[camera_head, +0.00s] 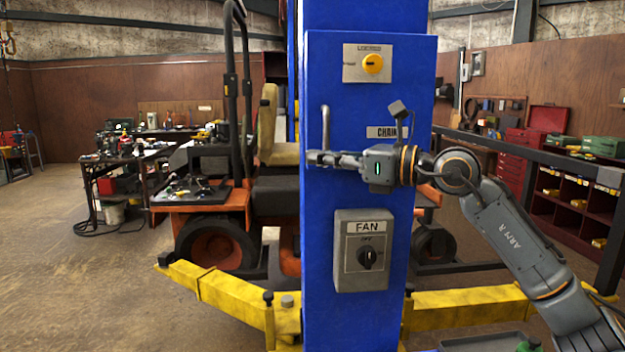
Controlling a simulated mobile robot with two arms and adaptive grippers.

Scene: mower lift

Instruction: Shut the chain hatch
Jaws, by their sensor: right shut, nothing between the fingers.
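The chain hatch (350,108) is a blue panel on the front of the tall blue column, marked by a "CHAIN" label that my wrist partly covers. A grey vertical bar handle (325,125) is at its left side. I cannot tell from this angle whether the hatch is fully shut. My right gripper (314,158) reaches in from the right across the panel. Its fingers are shut and empty, with the tips near the panel's left edge, at the handle's lower end. Contact with the handle cannot be told. My left gripper is not in view.
A yellow knob (373,63) sits above, and a grey FAN switch box (361,262) sticks out below my gripper. Yellow lift arms (225,298) spread low on both sides. An orange mower (215,235) stands behind the column. The floor at the left is clear.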

